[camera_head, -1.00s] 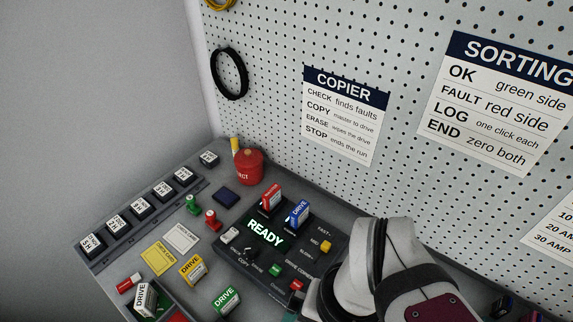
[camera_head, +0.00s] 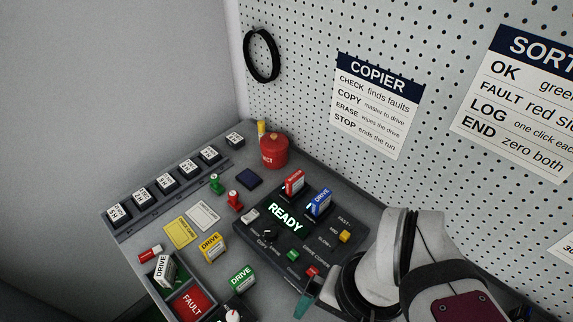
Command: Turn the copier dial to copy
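The copier (camera_head: 322,261) is a dark box on the bench with a lit green READY display (camera_head: 285,217). Its dial (camera_head: 270,236) is a small black knob at the lower left of the copier face. Small labels surround the dial, with COPY near its lower left. The dial's exact pointing is too small to tell. A red drive (camera_head: 294,184) and a blue drive (camera_head: 320,203) stand in the copier's back slots. My gripper (camera_head: 308,292) shows only as a teal finger part at the copier's front right corner, apart from the dial. Its opening is hidden.
Yellow (camera_head: 212,247) and green (camera_head: 241,278) drives stand left of the copier. A white drive (camera_head: 165,270) stands in a tray beside a red FAULT bin (camera_head: 193,303). A red canister (camera_head: 274,151) stands behind. The pegboard (camera_head: 300,100) bounds the back.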

